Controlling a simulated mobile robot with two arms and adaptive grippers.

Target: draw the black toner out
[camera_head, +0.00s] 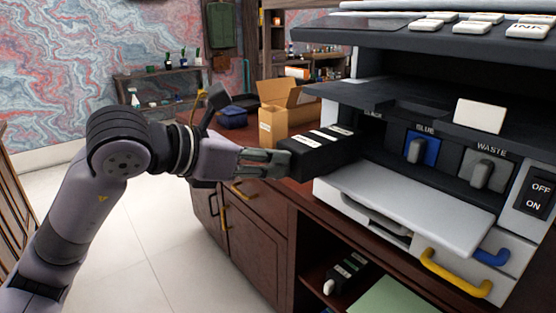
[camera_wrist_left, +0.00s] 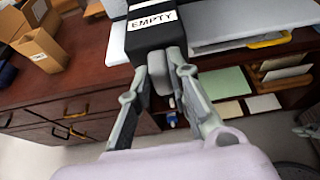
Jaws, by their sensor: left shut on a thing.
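The black toner (camera_head: 320,152) is a dark block with white labels on top. It sticks out to the left from the printer (camera_head: 405,205), in front of the slot marked black. I cannot tell whether its far end is still inside the slot. My left gripper (camera_head: 284,160) is shut on the handle at its near end. In the left wrist view the fingers (camera_wrist_left: 166,72) close around the grey handle, and the toner (camera_wrist_left: 150,38) bears a white "EMPTY" label.
The blue toner (camera_head: 423,149) and the waste unit (camera_head: 486,171) sit in their bays to the right. The printer's pale tray (camera_head: 405,200) juts out below. An open cardboard box (camera_head: 285,113) stands on the desk behind the toner. A spare cartridge (camera_head: 345,274) lies on the shelf below.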

